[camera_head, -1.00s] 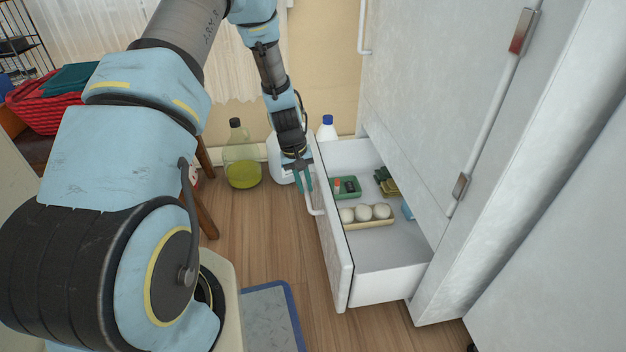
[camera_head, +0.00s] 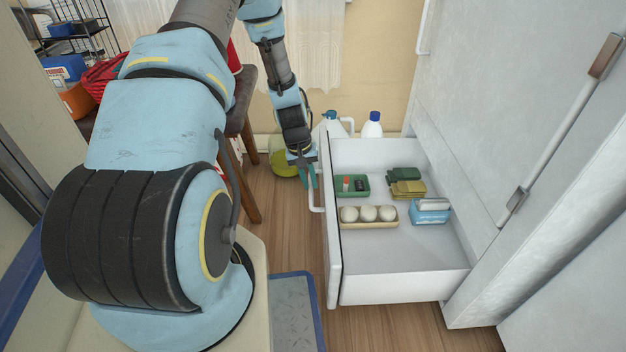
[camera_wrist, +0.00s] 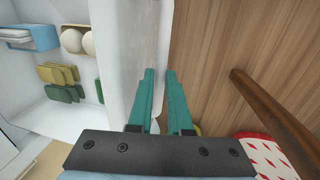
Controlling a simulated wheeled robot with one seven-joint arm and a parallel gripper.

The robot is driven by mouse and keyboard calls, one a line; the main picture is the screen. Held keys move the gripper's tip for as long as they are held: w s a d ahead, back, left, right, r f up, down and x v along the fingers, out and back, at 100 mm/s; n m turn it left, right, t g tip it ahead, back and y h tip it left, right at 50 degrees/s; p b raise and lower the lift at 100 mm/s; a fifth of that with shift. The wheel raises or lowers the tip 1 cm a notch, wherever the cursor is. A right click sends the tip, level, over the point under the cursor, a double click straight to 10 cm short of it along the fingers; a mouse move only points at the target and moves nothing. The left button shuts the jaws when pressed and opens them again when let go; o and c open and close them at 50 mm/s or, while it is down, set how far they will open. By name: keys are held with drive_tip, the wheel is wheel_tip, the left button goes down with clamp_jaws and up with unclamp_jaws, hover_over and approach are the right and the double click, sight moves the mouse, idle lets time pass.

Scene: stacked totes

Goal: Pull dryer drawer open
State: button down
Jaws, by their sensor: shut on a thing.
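The white drawer (camera_head: 385,289) stands well open from the white cabinet in the head view. Its front panel (camera_head: 334,235) faces left, with a white handle (camera_head: 316,208) on its outer side. My gripper (camera_head: 311,178), with teal fingers, is at this handle and shut on it. In the wrist view the two fingers (camera_wrist: 160,73) lie beside the drawer front (camera_wrist: 125,60); the grip on the handle is not clear there. Inside are a tray of white balls or eggs (camera_head: 368,215), a green tray (camera_head: 352,186), green and yellow pads (camera_head: 408,187) and a blue box (camera_head: 430,212).
A blue-capped white bottle (camera_head: 372,127) and a white jug (camera_head: 330,127) stand behind the drawer. A yellow-green bottle (camera_head: 284,163) is behind my gripper. A wooden stool (camera_head: 246,120) stands left. A blue-edged mat (camera_head: 294,310) lies in front. Wooden floor (camera_head: 285,225) is clear left of the drawer.

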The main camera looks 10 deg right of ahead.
drive_tip(key=shift+a, duration=0.1)
drive_tip(key=c, duration=0.8)
unclamp_jaws()
drive_tip(key=shift+c, duration=0.2)
drive_tip(key=shift+r, duration=0.1)
wheel_tip(320, 180, up, 10)
drive_tip(key=a+p, duration=0.2)
drive_tip(key=p, duration=0.1)
drive_tip(key=shift+w+r, duration=0.15)
drive_tip(key=shift+r, duration=0.05)
drive_tip(key=shift+r, duration=0.1)
